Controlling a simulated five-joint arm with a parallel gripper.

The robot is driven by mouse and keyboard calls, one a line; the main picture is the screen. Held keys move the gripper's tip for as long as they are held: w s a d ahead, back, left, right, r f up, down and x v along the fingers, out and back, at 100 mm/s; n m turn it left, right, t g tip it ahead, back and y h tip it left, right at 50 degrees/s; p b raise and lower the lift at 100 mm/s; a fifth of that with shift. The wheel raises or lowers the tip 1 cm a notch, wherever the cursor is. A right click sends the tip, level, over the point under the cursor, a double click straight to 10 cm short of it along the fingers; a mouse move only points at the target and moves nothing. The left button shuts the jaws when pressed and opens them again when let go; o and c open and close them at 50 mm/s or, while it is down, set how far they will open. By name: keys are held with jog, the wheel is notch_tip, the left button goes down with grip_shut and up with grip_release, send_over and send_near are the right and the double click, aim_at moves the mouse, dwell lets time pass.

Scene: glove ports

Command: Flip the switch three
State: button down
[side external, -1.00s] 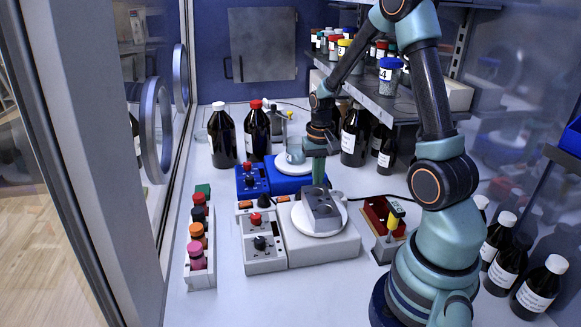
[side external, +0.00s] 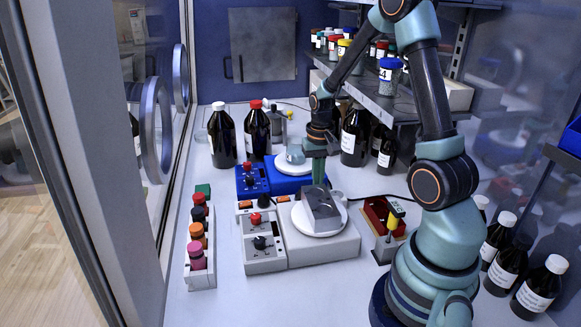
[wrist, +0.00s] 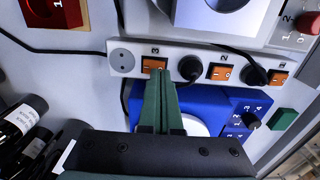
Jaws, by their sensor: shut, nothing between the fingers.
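Switch three (wrist: 154,65) is an orange rocker on the white power strip (wrist: 175,58), beside a printed 3 in the wrist view. In the side view my gripper (side external: 318,180) points down behind the grey block, and switch three is hidden there. Switch two (wrist: 220,72) and switch one (wrist: 278,77) are to the right in the wrist view.
The blue device (side external: 250,180) lies behind the strip. The white device (side external: 335,250), carrying a grey block (side external: 321,210), stands in front. A red holder (side external: 382,215) is to the right, with a vial rack (side external: 200,275) at left. Brown bottles (side external: 222,140) and a shelf (side external: 385,100) stand behind.

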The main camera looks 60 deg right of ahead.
jog(key=shift+f, duration=0.8)
dwell(0.4)
jog(key=shift+r, duration=3.5)
jog(key=shift+a, duration=0.1)
jog(key=s+a+r+n+t, duration=0.2)
jog(key=a+r+n, duration=0.2)
jog(key=a, duration=0.5)
jog(key=s+a+r+n+t, duration=0.1)
jog(key=a+r+n+t, duration=0.2)
jog(key=a+r, duration=0.6)
jog(key=shift+s+a+r+n+t, duration=0.3)
jog(key=shift+s+a+n, duration=0.15)
jog(key=shift+n, duration=0.55)
